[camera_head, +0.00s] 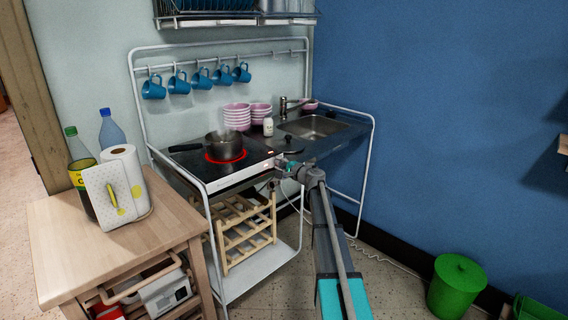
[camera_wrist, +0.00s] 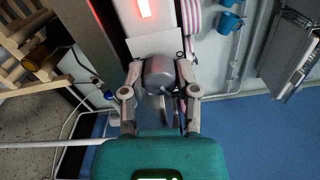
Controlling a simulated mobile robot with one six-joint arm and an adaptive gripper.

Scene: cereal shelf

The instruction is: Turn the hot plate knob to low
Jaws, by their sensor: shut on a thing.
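The black hot plate (camera_head: 258,152) is set in the counter of a white-framed kitchen unit. A ring on it glows red (camera_head: 209,158) under a dark pot (camera_head: 222,142) with a long handle. My gripper (camera_head: 281,164) is at the right front corner of the hot plate, at its white front edge. In the wrist view, my gripper (camera_wrist: 160,82) has its two fingers closed on either side of a rounded grey knob (camera_wrist: 158,72). In the head view the knob is hidden by the gripper. Its marking and setting cannot be read.
A sink (camera_head: 318,126) with a faucet lies right of the hot plate. Pink bowls (camera_head: 237,116) and a small white bottle (camera_head: 268,127) stand behind. A wooden rack (camera_head: 246,235) is below. A wooden cart (camera_head: 130,240) stands at left, a green bin (camera_head: 456,290) at right.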

